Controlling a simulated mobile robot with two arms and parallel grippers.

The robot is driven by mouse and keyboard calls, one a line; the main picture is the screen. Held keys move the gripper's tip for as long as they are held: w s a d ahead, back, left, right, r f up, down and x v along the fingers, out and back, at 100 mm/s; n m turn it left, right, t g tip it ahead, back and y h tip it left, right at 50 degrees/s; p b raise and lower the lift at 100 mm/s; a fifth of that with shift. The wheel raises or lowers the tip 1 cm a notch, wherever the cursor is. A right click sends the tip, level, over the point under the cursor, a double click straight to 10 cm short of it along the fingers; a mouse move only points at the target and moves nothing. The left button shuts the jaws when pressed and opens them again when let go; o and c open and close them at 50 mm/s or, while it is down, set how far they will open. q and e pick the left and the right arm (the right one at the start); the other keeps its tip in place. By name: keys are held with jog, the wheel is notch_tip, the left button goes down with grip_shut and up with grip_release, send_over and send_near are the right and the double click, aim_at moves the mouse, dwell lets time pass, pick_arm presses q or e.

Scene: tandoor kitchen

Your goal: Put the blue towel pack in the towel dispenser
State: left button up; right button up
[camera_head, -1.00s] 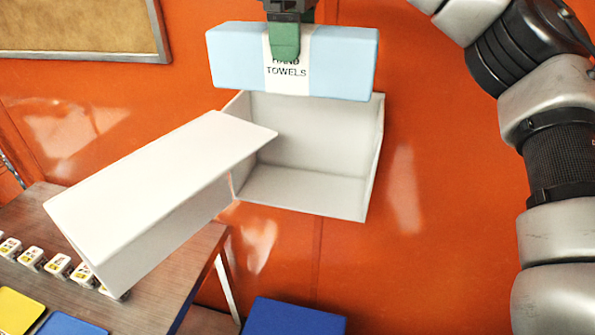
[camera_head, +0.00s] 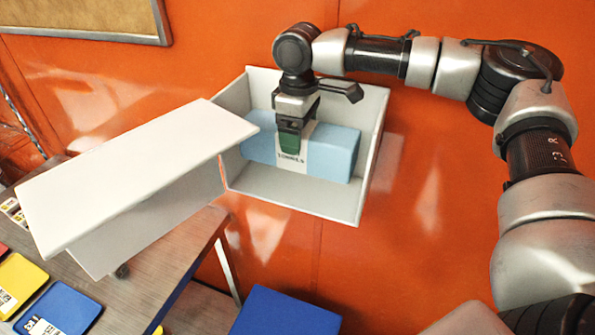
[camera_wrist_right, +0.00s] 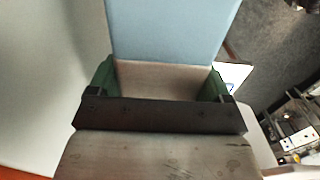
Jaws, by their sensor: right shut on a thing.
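The blue towel pack (camera_head: 335,152) has a white band and sits inside the opening of the white towel dispenser (camera_head: 352,205) on the orange wall. I cannot tell whether the pack touches the dispenser's floor. My right gripper (camera_head: 289,148) is shut on the pack at its band, reaching down from above. In the right wrist view the blue pack (camera_wrist_right: 172,30) shows beyond the green fingers of the right gripper (camera_wrist_right: 165,82). The dispenser's white front cover (camera_head: 135,175) stands swung open to the left. My left gripper is not in view.
A wooden table (camera_head: 180,265) stands at the lower left, with yellow (camera_head: 18,280) and blue (camera_head: 62,308) packs on it. A blue box-like thing (camera_head: 285,312) is below the dispenser. A framed board (camera_head: 85,20) hangs at the upper left. The wall right of the dispenser is clear.

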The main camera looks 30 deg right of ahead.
aim_at(297, 164)
jog(key=f, duration=0.1)
jog(key=f+p, duration=0.1)
jog(key=f, duration=0.2)
jog(key=shift+w+a+f, duration=0.1)
jog(key=shift+a+f, duration=0.1)
jog(key=shift+a, duration=0.15)
notch_tip(297, 164, down, 2)
jog(key=shift+d+f+p, duration=0.1)
jog(key=shift+f+p, duration=0.05)
jog(key=shift+p, duration=0.6)
jog(key=shift+d+f, duration=0.1)
jog(key=shift+f, duration=0.45)
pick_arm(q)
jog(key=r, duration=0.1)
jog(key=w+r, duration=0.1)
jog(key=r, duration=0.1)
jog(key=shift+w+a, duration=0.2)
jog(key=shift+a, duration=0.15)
pick_arm(e)
jog(key=shift+f, duration=0.1)
jog(key=o, duration=1)
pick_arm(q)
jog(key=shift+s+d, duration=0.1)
